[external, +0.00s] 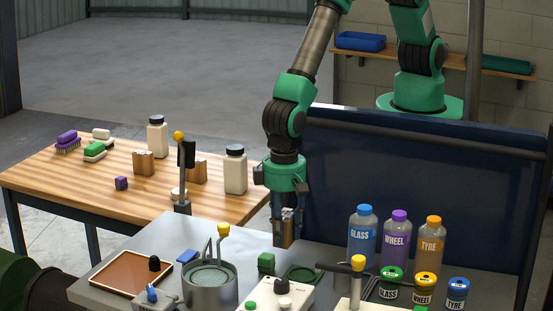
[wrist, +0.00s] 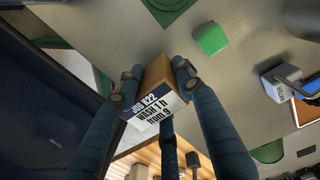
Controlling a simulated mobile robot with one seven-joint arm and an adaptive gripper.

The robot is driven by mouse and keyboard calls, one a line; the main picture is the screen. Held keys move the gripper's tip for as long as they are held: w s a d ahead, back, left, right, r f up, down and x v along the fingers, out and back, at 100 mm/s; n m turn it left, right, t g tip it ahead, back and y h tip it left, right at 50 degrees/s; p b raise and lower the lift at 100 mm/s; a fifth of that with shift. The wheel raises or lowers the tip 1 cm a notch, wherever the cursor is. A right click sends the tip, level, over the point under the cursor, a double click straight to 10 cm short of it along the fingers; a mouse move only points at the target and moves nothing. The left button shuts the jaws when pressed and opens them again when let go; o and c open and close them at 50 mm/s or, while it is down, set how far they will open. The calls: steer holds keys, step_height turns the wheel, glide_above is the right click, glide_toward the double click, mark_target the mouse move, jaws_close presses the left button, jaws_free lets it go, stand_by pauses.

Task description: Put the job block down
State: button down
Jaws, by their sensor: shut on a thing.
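The job block (wrist: 158,92) is wooden with a white and blue label reading "JOB K22 WASH 1 h from 9". My gripper (wrist: 155,76) is shut on it, with blue-grey fingers on either side. In the external view my gripper (external: 287,212) points down at the back edge of the grey counter (external: 345,262), and the block (external: 286,238) shows between the fingers. I cannot tell whether the block touches the counter. A green cube (external: 266,262) stands close in front of it; it also shows in the wrist view (wrist: 210,38).
A dark blue panel (external: 420,185) rises behind the counter. Bottles (external: 363,235), a green round pad (external: 303,273), a metal pot (external: 210,290) and a brown tray (external: 130,270) crowd the counter. A wooden table (external: 85,180) with brushes and wooden blocks is at left.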

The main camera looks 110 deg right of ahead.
mark_target(284, 240)
steer(key=shift+f, duration=1.4)
steer(key=shift+s+f, duration=0.1)
steer(key=shift+f, duration=0.05)
steer(key=c, duration=1.2)
jaws_free()
steer(key=shift+o, duration=0.2)
step_height(284, 240, up, 12)
steer(key=shift+r+p, duration=0.15)
steer(key=shift+p, duration=0.3)
